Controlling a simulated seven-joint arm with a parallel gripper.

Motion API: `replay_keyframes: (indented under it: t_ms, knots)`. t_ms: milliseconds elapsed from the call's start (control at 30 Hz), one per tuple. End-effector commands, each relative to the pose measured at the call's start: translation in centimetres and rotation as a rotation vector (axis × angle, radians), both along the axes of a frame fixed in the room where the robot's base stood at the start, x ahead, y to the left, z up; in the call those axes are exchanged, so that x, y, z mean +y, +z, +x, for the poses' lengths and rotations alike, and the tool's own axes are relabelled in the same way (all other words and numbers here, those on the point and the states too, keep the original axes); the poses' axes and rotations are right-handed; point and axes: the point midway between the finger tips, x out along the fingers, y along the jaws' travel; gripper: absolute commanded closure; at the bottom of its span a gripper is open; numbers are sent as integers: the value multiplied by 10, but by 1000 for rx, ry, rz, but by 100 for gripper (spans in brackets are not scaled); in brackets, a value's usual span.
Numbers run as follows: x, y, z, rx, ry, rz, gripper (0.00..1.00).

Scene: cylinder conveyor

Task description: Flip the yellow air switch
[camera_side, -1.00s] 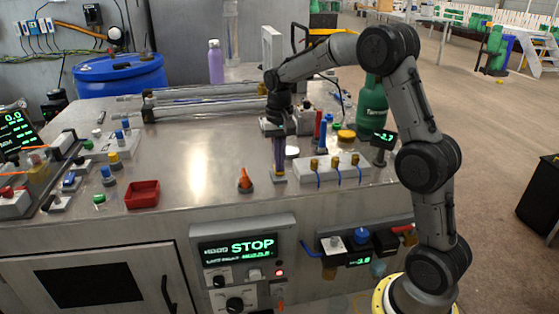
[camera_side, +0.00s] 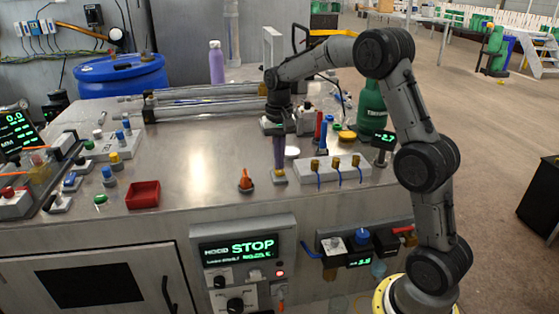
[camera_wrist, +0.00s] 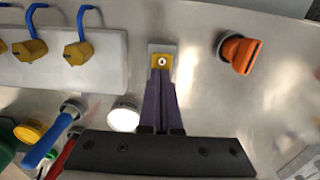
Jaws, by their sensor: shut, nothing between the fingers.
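The yellow air switch is a small yellow piece with a pale round centre on a grey base. It stands on the metal tabletop in the side view (camera_side: 279,174) and shows near the top middle of the wrist view (camera_wrist: 161,60). My gripper (camera_side: 279,166) points straight down over it. Its purple fingers are shut together and empty, with their tips (camera_wrist: 161,75) right at the switch's edge. I cannot tell whether the tips touch it. The fingers partly cover the switch in the side view.
An orange knob (camera_side: 246,180) stands left of the switch. A white block with yellow fittings and blue tubes (camera_side: 332,172) stands close on the right. A white round button (camera_wrist: 124,115) is near the fingers. A red tray (camera_side: 143,195) lies farther left, with bare tabletop between.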

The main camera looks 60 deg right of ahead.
Motion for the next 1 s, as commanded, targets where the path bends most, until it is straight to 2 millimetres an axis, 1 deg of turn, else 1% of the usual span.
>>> replay_keyframes:
  t_ms: [33, 133, 267, 367, 500, 700, 833, 1000]
  knots:
    - [-1, -6, -1, 10, -1, 0, 100]
    - [-1, -3, -1, 9, -1, 1, 100]
    - [-1, 11, -1, 5, -1, -1, 100]
    - [-1, 29, 1, 1, -1, -2, 100]
    - [-1, 62, 1, -4, 0, -2, 100]
    - [-2, 105, 2, -3, 0, -1, 100]
    - [-2, 124, 2, -3, 0, -1, 100]
    - [-1, 137, 1, 0, 0, 0, 100]
